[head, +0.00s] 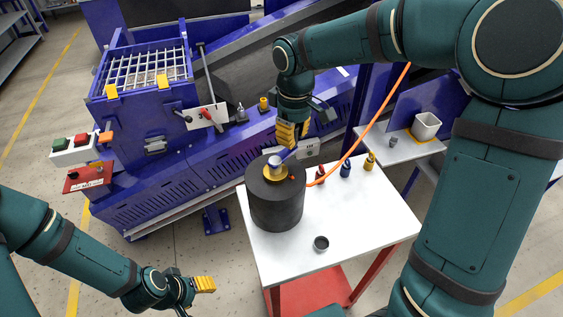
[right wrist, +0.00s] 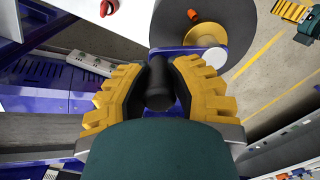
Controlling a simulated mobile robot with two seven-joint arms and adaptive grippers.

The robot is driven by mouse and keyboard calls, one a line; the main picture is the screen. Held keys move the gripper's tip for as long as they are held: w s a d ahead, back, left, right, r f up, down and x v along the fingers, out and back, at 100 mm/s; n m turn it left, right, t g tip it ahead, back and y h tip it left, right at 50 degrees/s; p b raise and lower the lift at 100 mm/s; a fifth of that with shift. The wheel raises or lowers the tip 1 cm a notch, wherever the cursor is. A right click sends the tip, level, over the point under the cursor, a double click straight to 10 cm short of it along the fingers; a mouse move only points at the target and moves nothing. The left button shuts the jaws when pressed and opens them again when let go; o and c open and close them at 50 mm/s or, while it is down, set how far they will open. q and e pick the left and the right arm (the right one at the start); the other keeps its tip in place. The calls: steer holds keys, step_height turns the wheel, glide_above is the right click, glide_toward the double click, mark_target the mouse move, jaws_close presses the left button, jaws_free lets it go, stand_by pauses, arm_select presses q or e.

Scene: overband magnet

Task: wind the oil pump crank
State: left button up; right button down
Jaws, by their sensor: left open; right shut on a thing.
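The oil pump (head: 277,208) is a dark upright drum on a white table, with a brass hub on top. The blue crank arm (head: 285,156) reaches from the hub toward the back right; it also shows in the right wrist view (right wrist: 176,50). My right gripper (head: 291,134) is over the far side of the drum. In the right wrist view its yellow fingers are closed around the black crank handle (right wrist: 158,88). My left gripper (head: 204,284) is open and empty, low at the left, away from the table.
An orange hose (head: 365,128) runs up from the table. A blue machine (head: 170,180) with levers stands behind. The table's front right is clear.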

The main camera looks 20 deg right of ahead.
steer(key=shift+s, duration=1.1)
steer(key=c, duration=1)
jaws_free()
steer(key=o, duration=0.4)
steer(key=shift+a, duration=0.1)
steer(key=shift+d, duration=0.2)
steer(key=shift+r+p, duration=2.45)
steer(key=shift+r, duration=0.65)
steer(key=o, duration=0.6)
